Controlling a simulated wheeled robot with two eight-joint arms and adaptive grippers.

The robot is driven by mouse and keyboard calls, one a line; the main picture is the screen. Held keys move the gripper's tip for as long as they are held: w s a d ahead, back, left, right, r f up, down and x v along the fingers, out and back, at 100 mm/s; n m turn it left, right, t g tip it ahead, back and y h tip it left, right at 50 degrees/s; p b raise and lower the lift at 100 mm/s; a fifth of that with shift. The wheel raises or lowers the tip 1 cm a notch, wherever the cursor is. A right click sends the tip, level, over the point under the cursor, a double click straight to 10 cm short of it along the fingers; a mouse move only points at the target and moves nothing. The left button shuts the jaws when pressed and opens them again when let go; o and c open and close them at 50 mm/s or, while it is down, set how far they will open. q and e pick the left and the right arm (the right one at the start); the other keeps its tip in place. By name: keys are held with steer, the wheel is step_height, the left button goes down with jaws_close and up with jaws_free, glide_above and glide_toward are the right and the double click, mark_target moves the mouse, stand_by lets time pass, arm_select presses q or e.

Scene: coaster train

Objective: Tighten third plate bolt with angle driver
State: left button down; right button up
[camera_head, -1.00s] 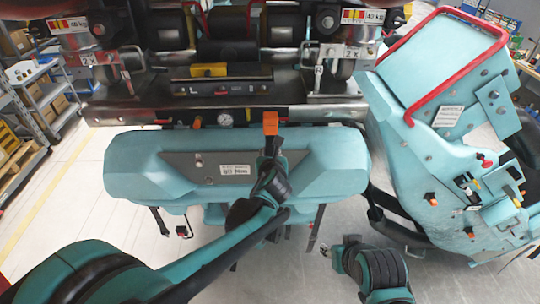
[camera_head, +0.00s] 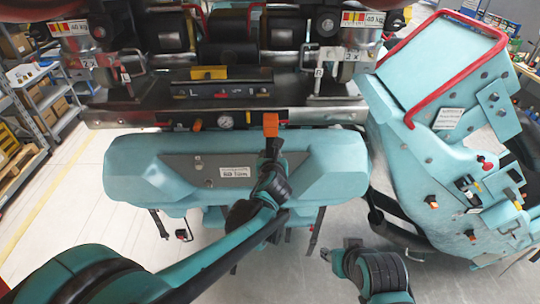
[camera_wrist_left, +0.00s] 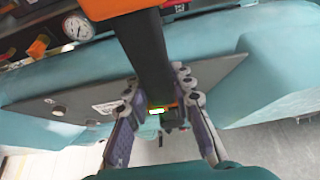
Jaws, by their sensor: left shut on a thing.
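The angle driver (camera_head: 271,125) has an orange end and a black body. My left gripper (camera_head: 272,153) is shut on it in front of the teal beam (camera_head: 130,165). In the left wrist view, the driver's black body (camera_wrist_left: 145,55) stands between the two fingers of my left gripper (camera_wrist_left: 157,88), with a small lit display near them. The grey plate (camera_head: 215,172) lies on the beam, with a bolt (camera_head: 198,161) visible at its left. The driver and hand hide part of the plate, so contact with a bolt cannot be told. My right gripper (camera_head: 338,252) is low, away from the plate.
The train's dark underframe (camera_head: 220,92) with a gauge (camera_head: 225,121) lies just beyond the beam. A teal console (camera_head: 440,120) with a red rail stands at the right. Shelves (camera_head: 50,100) stand at the far left. Open floor (camera_head: 85,200) lies left of the beam.

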arm_select(q)
steer(key=shift+w+r+b, duration=0.1)
steer(key=shift+w+b, duration=0.35)
steer(key=shift+w, duration=0.5)
stand_by(3.0)
steer(key=shift+s, duration=0.1)
